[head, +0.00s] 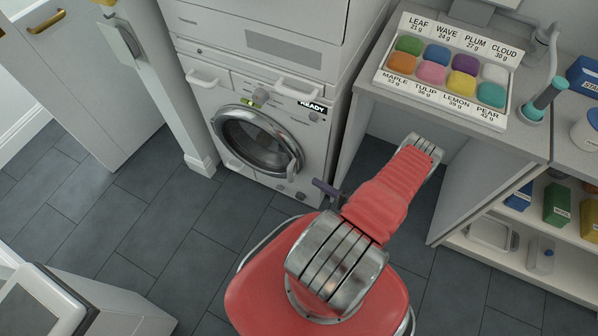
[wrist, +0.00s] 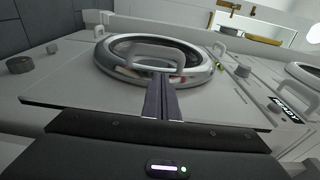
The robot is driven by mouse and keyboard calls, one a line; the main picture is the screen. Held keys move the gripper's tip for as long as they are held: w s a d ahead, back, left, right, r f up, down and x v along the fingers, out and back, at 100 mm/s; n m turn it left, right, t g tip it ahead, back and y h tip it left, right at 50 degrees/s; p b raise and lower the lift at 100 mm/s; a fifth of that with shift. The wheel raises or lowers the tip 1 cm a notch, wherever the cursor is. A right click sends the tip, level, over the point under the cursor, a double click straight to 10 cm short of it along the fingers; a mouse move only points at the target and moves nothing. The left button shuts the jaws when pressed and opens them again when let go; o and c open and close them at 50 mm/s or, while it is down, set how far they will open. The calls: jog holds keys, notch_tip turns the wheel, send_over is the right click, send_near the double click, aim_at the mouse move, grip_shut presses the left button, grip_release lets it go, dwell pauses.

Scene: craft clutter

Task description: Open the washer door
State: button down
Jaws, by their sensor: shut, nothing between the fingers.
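The white washer (head: 310,150) stands at the centre back in the head view. Its round door has a chrome ring (head: 222,128) and dark glass, and looks shut. The door handle (head: 295,168) is a pale bar on the door's right side. In the wrist view the chrome ring (wrist: 200,75) fills the middle, and the handle (wrist: 140,47) arches just beyond my fingertips. My gripper (head: 316,182) is shut and empty, to the right of the handle; its dark fingers (wrist: 164,76) point at it. Whether they touch the handle I cannot tell.
A READY display (head: 312,107) and a knob (head: 260,96) sit above the door. A counter on the right holds a tray of coloured blocks (head: 385,78), with shelves (head: 520,262) below. The tiled floor (head: 150,215) in front and left of the washer is clear.

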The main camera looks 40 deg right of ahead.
jog(key=w+a, duration=0.2)
jog(key=w, duration=0.7)
jog(key=shift+w, duration=0.4)
dwell(0.4)
jog(key=shift+a, duration=0.1)
